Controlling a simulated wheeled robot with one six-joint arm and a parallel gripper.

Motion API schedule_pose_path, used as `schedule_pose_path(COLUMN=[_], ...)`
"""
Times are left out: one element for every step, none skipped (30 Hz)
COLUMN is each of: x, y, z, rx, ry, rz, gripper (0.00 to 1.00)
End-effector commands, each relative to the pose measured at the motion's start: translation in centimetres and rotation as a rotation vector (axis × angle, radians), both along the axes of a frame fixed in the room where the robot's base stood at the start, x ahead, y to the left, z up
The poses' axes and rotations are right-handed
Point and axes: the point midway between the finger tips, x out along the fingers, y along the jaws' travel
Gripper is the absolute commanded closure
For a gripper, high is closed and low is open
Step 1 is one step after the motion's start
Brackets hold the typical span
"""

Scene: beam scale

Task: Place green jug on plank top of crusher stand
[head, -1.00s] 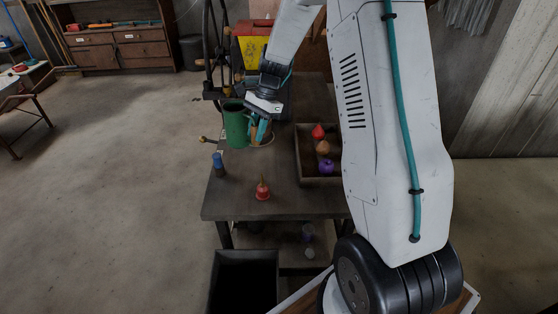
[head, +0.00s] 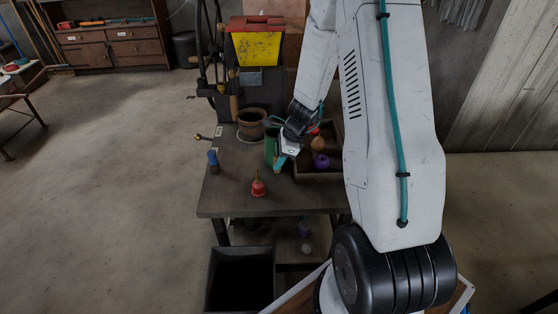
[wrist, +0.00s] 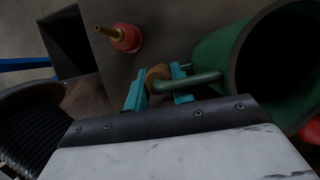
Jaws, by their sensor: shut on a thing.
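The green jug (head: 270,147) is partly hidden behind my gripper (head: 281,164) in the head view, left of the tray. In the wrist view the jug (wrist: 213,52) fills the right side, its dark mouth facing the camera. The teal fingers of my gripper (wrist: 158,84) are shut at the jug's green handle (wrist: 189,83), with a small brown piece between them. A dark upright frame with a lever (head: 205,60) stands at the table's back left, perhaps the crusher stand. I cannot make out its plank top clearly.
A tray (head: 318,178) holds coloured pieces. A yellow box with a red lid (head: 257,47) is at the back.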

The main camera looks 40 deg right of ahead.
Motion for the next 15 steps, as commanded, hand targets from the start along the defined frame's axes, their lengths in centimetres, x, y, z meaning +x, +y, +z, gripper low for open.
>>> schedule_pose_path(x=[0.04, 0.04, 0.05, 0.06, 0.06, 0.06, 0.06, 0.06, 0.05, 0.05, 0.04, 0.03, 0.01, 0.02, 0.02], y=[-0.03, -0.03, -0.04, -0.04, -0.04, -0.04, -0.04, -0.04, -0.03, -0.03, -0.03, -0.03, -0.02, -0.01, 0.0], z=[-0.3, -0.38, -0.41, -0.39, -0.38, -0.37, -0.36, -0.36, -0.39, -0.44, -0.54, -0.67, -0.64, -0.63, -0.62], rx=[0.0, 0.0, -0.001, 0.0, 0.0, 0.0, 0.0, 0.0, 0.0, 0.0, 0.0, 0.0, 0.001, 0.001, 0.001], ry=[0.0, 0.0, -0.001, -0.002, -0.002, -0.002, -0.002, -0.002, -0.002, -0.002, -0.002, -0.002, -0.001, -0.001, -0.001], rz=[-0.001, -0.001, 0.0, -0.001, 0.0, 0.0, 0.0, 0.0, 0.001, 0.001, 0.001, 0.001, 0.001, 0.001, 0.001], gripper=[1.0, 1.0, 1.0, 1.0, 1.0, 1.0, 1.0, 1.0, 1.0, 1.0, 1.0, 1.0, 0.68, 0.59, 0.54])
